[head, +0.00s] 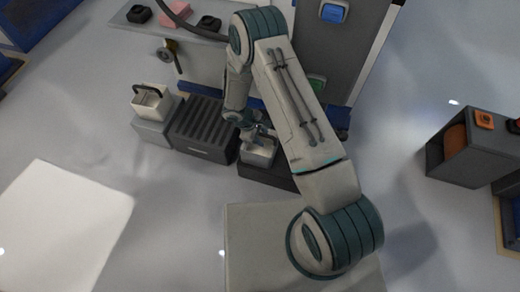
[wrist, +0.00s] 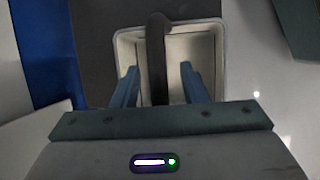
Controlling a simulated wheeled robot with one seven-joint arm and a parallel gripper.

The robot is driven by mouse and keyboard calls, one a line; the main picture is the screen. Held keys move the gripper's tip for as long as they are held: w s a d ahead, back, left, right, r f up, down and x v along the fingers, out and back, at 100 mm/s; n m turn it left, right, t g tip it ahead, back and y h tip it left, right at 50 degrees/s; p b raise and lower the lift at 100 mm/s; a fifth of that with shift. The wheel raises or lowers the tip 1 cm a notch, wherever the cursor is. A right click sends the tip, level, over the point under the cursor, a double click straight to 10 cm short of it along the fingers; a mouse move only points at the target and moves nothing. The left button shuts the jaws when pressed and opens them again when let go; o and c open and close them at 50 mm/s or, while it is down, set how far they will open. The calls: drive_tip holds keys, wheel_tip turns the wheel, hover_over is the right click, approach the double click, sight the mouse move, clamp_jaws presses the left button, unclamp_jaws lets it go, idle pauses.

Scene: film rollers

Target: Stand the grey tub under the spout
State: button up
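The grey tub (head: 258,157) is an open, square-rimmed tub on a low dark block, right of a ribbed dark grille. In the wrist view its pale inside (wrist: 190,50) and dark arched handle (wrist: 158,45) show. My gripper (head: 252,131) is right over it. In the wrist view the gripper's two blue fingers (wrist: 158,80) are apart, one on each side of the handle, with gaps between.
The ribbed grille (head: 203,126) lies between the two tubs. The tall machine cabinet (head: 335,50) stands behind my arm. A dark grey unit with an orange roller (head: 455,140) is at the right. The floor at left and front is open, with pale mats (head: 65,225).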

drive_tip(key=shift+d+f, duration=0.1)
drive_tip(key=shift+f, duration=0.05)
drive_tip(key=shift+c, duration=0.3)
clamp_jaws()
